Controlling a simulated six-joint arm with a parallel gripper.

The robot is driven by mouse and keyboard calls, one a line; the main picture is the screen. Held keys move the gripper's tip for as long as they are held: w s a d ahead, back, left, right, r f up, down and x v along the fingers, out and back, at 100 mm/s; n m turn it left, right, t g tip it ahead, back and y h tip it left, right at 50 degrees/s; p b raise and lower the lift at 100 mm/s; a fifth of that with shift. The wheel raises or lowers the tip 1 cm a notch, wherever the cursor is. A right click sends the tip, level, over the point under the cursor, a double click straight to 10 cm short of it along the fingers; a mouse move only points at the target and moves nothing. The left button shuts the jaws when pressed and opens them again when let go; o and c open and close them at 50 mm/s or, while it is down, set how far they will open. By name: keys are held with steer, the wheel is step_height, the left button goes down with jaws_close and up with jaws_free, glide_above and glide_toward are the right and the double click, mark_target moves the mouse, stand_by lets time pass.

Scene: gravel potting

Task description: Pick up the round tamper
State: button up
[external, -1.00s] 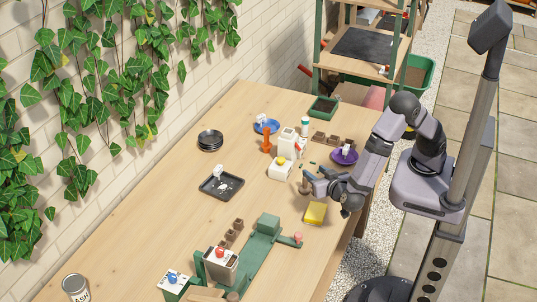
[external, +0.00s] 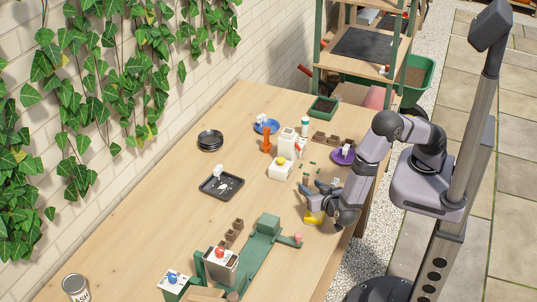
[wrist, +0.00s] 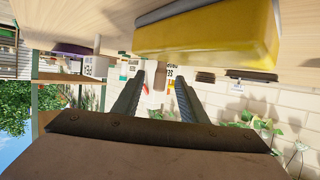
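My gripper (external: 311,188) is low over the right side of the table, fingers level and pointing toward the wall side. In the wrist view my gripper (wrist: 160,76) is open, with a gap between its two dark fingers. A small brown cylinder (wrist: 159,80) shows in that gap, ahead of the fingertips; it looks like the wooden round tamper. A small brown piece (external: 306,177) just beyond the fingertips in the external view may be the same thing. I cannot tell whether the fingers reach around it. No contact is visible.
A yellow sponge-like block (external: 314,217) lies close beside my gripper and looms large in the wrist view (wrist: 210,35).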

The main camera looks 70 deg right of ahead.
mark_target(307, 183)
steer(key=shift+p+x, duration=0.9)
steer(key=shift+x, duration=1.7)
steer(key=shift+r, duration=0.1)
jaws_close()
